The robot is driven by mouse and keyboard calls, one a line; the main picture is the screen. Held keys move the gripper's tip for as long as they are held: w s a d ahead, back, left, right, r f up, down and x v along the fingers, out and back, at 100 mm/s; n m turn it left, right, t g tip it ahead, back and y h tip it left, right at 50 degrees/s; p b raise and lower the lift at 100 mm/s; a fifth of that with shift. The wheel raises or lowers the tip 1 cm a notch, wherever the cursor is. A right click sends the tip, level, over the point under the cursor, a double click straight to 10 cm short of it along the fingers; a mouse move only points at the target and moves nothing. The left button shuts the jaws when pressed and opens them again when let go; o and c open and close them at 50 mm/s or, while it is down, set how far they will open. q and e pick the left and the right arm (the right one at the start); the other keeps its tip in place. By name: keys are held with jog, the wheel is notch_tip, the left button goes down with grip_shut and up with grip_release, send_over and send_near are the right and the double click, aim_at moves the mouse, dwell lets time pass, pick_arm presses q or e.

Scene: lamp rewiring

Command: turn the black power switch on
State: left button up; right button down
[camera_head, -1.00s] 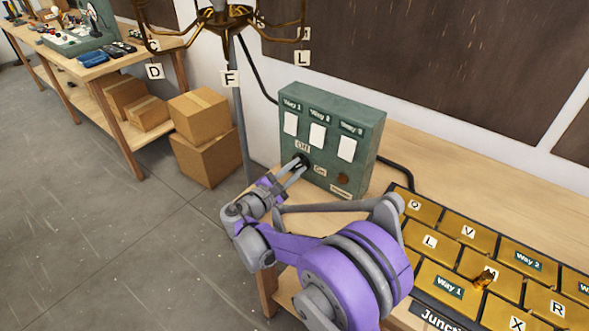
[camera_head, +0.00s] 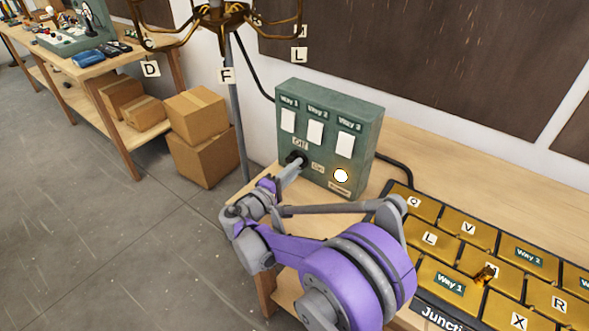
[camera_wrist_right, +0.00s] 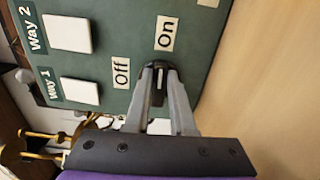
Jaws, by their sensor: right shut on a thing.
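The black power switch (camera_head: 296,158) is a round knob low on the left of the green switch box (camera_head: 375,135). It has an "Off" label (camera_head: 300,143) above it and an "On" label (camera_head: 318,167) to its right in the head view. My right gripper (camera_head: 293,163) reaches it from the front and is shut on it. In the right wrist view the two fingers (camera_wrist_right: 157,75) close around the black knob, which is mostly hidden between them. My left gripper is not in view.
Three white Way switches (camera_head: 315,132) sit above the knob. A gold labelled junction board (camera_head: 440,245) lies on the bench to the right. A brass lamp (camera_head: 225,12) on a grey pole stands left of the box. Cardboard boxes (camera_head: 205,155) are on the floor behind.

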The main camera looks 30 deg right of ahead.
jog(key=shift+f+m, duration=0.1)
jog(key=shift+m, duration=0.3)
jog(key=c, duration=0.8)
grip_release()
jog(key=shift+o, duration=0.2)
jog(key=shift+a, duration=0.1)
jog(key=v, duration=1)
jog(key=shift+s+a, duration=0.15)
jog(key=shift+a, duration=0.15)
